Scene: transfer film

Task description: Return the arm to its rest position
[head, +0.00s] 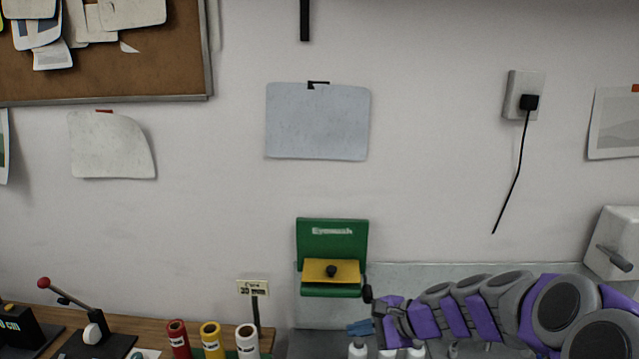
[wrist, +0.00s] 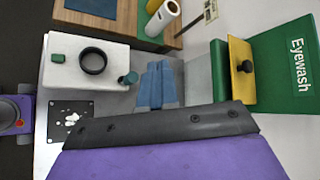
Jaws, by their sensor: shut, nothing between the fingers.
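My arm, purple and grey, reaches in from the lower right of the head view. My gripper (head: 358,328) is at its left end, just below the green eyewash station (head: 331,240). In the wrist view its two blue fingers (wrist: 158,85) lie side by side, shut with nothing between them. The eyewash station stands to the right of the fingers in the wrist view, with its yellow flap (wrist: 240,70) and black knob. The fingers look apart from it.
Red (head: 178,340), yellow (head: 211,340) and white (head: 247,341) rolls stand on the wooden bench by a small sign (head: 253,288). A lever device (head: 90,325) stands further left. A white box with a black ring (wrist: 93,61) is near the fingers. A wall dispenser (head: 615,240) is at right.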

